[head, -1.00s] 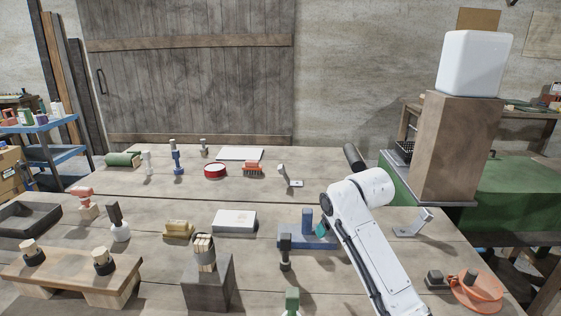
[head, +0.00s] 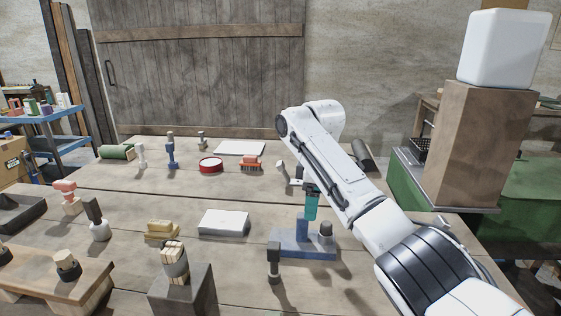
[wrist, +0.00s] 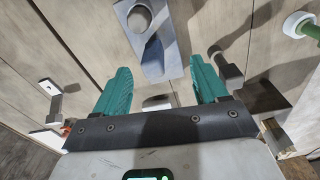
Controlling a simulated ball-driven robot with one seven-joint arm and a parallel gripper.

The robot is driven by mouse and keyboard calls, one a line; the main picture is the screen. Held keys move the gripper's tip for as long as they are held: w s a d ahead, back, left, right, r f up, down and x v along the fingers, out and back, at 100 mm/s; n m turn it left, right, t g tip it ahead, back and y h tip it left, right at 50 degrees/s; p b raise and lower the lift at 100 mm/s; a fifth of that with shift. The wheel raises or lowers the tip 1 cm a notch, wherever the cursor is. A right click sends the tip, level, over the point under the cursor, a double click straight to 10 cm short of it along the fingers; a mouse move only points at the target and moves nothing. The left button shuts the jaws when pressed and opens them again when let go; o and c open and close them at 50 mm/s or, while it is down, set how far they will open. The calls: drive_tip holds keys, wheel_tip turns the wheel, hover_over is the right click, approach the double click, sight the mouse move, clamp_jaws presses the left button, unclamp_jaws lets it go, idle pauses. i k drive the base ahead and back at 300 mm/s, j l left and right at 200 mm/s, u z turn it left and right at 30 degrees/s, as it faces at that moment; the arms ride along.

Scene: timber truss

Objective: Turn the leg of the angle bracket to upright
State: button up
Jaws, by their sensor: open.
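A grey metal angle bracket (head: 283,172) stands behind the blue block in the head view. Its leg leans to the left, and its flat part runs right, partly hidden by my arm. A second, similar bracket (head: 441,221) shows only partly past my arm at the right. My gripper (head: 311,206) points down above the blue block, in front of the first bracket and apart from it. In the wrist view my gripper (wrist: 159,68) is open, with its green fingers apart and a small pale plate (wrist: 157,102) low between them. I cannot tell what that plate belongs to.
The blue block (head: 290,243) with posts stands below my gripper. A dark upright tool (head: 274,260) is in front of it. A red round tin (head: 211,164) and an orange brush (head: 250,162) lie to the left. A white box (head: 224,222) lies nearer. Bare wood lies between them.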

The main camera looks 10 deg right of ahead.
sight(280, 165)
drive_tip(key=i, duration=1.3)
